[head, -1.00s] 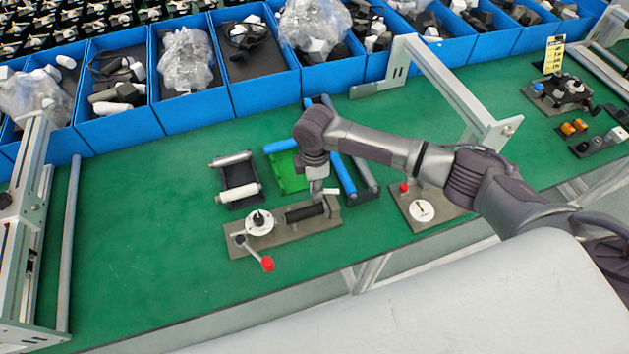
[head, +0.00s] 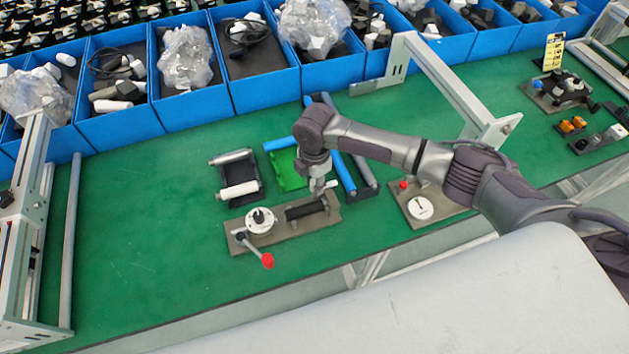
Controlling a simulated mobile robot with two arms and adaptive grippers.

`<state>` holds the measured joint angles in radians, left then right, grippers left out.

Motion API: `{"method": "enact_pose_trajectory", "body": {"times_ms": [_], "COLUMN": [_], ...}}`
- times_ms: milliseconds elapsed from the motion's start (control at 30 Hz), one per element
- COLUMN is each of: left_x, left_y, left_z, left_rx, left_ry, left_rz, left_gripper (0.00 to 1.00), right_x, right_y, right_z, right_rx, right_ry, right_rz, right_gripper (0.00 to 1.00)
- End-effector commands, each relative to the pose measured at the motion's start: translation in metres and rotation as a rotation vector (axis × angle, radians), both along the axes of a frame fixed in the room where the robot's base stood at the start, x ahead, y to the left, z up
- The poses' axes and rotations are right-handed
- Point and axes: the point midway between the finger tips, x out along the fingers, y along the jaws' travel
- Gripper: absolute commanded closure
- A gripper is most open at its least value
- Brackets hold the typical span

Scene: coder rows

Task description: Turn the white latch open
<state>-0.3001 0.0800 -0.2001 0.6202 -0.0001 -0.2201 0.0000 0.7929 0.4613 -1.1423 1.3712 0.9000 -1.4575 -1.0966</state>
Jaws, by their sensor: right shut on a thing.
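A grey metal base plate (head: 290,228) lies on the green table. It carries a white round dial (head: 260,220), a lever with a red knob (head: 267,261) and a dark block (head: 305,210). My right gripper (head: 318,192) points down at the plate's right end and is shut on the white latch (head: 331,184). Only a small light end of the latch shows beside the fingertips; the rest is hidden by the gripper. My left gripper is not in view.
Close behind are a roller frame (head: 237,190), a green tray (head: 283,170) and blue bars (head: 342,172). A plate with a white gauge (head: 421,208) lies to the right, under my arm. Blue bins (head: 190,108) line the back.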

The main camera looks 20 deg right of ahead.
Motion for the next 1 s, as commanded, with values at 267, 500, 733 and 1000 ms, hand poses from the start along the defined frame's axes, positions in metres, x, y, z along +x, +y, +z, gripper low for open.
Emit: {"method": "enact_pose_trajectory", "body": {"times_ms": [267,500,733,1000], "left_x": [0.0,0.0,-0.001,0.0], "left_y": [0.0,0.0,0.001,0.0], "left_z": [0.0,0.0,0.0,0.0], "left_rx": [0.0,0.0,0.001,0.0], "left_ry": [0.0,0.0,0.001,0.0], "left_rz": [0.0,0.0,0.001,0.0], "left_gripper": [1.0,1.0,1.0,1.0], "right_x": [0.001,0.0,0.001,0.002], "right_y": [0.0,0.0,0.0,0.0], "right_z": [0.001,0.001,0.011,0.065], "right_rx": [0.001,0.0,0.0,0.001], "right_ry": [-0.004,-0.002,-0.003,-0.006], "right_rz": [0.001,0.0,0.0,0.002], "right_gripper": [0.54,0.47,0.47,0.47]}}
